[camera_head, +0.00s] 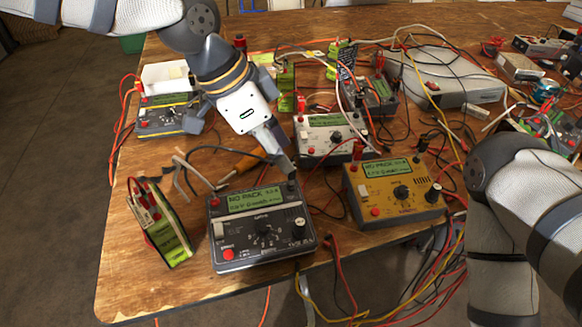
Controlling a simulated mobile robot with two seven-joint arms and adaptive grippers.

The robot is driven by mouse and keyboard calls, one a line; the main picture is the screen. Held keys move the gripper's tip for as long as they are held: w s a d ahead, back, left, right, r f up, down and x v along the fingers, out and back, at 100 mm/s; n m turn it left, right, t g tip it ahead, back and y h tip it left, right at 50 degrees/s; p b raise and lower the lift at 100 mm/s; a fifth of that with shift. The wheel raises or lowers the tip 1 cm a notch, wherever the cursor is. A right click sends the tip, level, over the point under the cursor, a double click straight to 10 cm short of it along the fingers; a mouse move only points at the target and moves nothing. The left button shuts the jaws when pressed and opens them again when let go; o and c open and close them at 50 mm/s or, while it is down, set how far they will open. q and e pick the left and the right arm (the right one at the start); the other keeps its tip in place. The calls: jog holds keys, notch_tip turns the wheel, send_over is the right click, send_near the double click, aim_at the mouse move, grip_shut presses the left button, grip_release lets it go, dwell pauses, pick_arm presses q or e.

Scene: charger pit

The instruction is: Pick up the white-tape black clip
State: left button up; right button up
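My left gripper (283,163) reaches down from the upper left to just behind the dark charger (262,243) at the front of the table. Its fingertips are at the charger's back right terminal, and whether they are open or shut on something is unclear. A black lead (232,150) loops along the table to near these fingertips. I cannot make out a black clip with white tape for certain; my gripper may hide it. A pale, bent piece (186,178) lies left of the dark charger. My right arm stands at the right; its gripper is out of view.
A yellow charger (385,213) and a grey charger (325,150) stand close on the right. A green battery pack (163,225) stands at left. Another charger (160,130) is behind. Tangled leads crowd the right side; the wooden table's (140,297) front left is clear.

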pick_arm(q)
jog(key=x, duration=0.4)
jog(key=shift+s+d+f, duration=0.1)
jog(key=shift+s+d, duration=0.1)
jog(key=shift+d, duration=0.2)
pick_arm(e)
jog(key=shift+f, duration=0.1)
pick_arm(q)
grip_shut()
notch_tip(320, 180, up, 3)
jog(key=shift+w+r, duration=0.1)
jog(key=shift+r, duration=0.15)
jog(key=s+a+r+p, duration=0.3)
jog(key=s+r, duration=0.6)
jog(key=s, duration=0.4)
jog(key=shift+s+a+r, duration=0.25)
jog(key=shift+s+r, duration=0.1)
jog(key=shift+s, duration=0.05)
pick_arm(e)
jog(key=w+r+t, duration=0.2)
jog(key=w+r, duration=0.2)
jog(key=shift+w+r, duration=0.2)
jog(key=shift+w, duration=0.05)
